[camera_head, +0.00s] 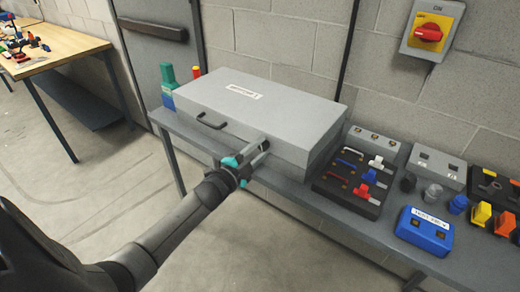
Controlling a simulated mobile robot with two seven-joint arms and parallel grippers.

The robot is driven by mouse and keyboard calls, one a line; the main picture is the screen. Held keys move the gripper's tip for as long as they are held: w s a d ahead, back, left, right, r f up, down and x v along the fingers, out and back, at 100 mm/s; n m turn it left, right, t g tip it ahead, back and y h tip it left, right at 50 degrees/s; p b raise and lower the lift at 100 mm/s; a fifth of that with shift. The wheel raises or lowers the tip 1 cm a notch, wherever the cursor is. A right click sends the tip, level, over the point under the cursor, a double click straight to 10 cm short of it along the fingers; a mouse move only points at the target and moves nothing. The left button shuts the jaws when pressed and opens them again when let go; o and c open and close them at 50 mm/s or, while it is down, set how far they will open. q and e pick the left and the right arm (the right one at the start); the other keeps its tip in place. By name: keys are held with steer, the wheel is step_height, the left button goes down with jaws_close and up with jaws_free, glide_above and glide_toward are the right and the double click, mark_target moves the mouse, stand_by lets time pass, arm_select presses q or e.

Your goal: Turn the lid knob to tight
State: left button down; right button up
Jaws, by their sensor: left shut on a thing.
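A grey box (250,110) with a flat lid and a white label, which seems to read MOTOR 1, lies on the narrow grey bench. It has a dark handle (212,122) at the left of its front side. My left gripper (249,154), with teal parts at its fingers, is at the box's front side, right of the handle. It is shut on the lid knob. The fingers hide the knob, so I cannot see which way it points. The lid looks closed. My right gripper is not in view.
Right of the box stand a black switch board (347,187), a grey unit (436,166) and a blue tester (424,229). Green and red items stand behind the box's left end. A red rotary switch (429,32) is on the wall. The floor in front is clear.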

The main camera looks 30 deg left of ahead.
arm_select(q)
steer(key=shift+m, duration=0.8)
steer(key=c, duration=0.5)
jaws_free()
steer(key=shift+c, duration=0.2)
steer(key=s+a+p, duration=0.1)
steer(key=s, duration=1.4)
steer(key=shift+s, duration=0.1)
